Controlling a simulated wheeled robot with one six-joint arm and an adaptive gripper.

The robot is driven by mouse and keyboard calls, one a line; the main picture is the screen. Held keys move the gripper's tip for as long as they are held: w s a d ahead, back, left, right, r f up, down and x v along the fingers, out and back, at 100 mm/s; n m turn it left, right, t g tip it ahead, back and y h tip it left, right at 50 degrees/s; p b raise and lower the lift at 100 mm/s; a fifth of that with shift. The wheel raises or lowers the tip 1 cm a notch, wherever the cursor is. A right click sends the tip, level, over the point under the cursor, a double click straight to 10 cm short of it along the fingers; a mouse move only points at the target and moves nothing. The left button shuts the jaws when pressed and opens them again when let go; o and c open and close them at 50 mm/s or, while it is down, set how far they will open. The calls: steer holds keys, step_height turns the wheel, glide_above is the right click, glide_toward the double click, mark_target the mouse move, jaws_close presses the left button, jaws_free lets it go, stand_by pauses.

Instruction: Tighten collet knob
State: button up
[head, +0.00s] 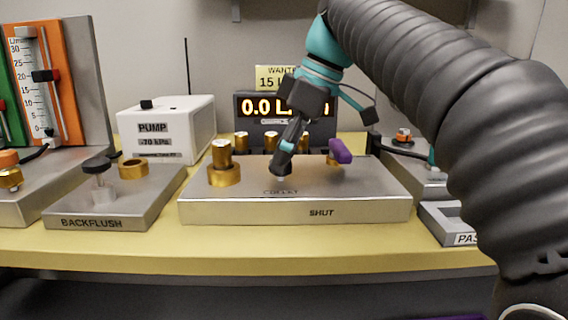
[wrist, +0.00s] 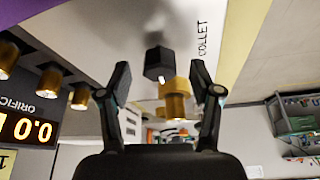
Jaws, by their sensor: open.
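The collet knob (wrist: 158,63) is a small black faceted knob on the metal block (head: 370,185) labelled COLLET and SHUT. In the wrist view my gripper (wrist: 160,80) is open, with one finger on each side of the knob and a clear gap on both sides. The knob appears roughly level with the fingertips or slightly beyond them. In the head view my gripper (head: 281,160) reaches down over the block just behind the COLLET label; its near finger hides the knob. A brass fitting (wrist: 176,98) shows beside the knob.
A tall brass post (head: 222,160) stands left of my gripper and a purple lever (head: 341,151) right of it. Behind are several brass fittings and a display (head: 250,107) reading 0.0. The backflush block (head: 110,200) and pump box (head: 165,128) are at left.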

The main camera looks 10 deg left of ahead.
steer(key=shift+a+f, duration=0.15)
steer(key=shift+f, duration=0.2)
steer(key=c, duration=1.1)
steer(key=shift+c, duration=0.2)
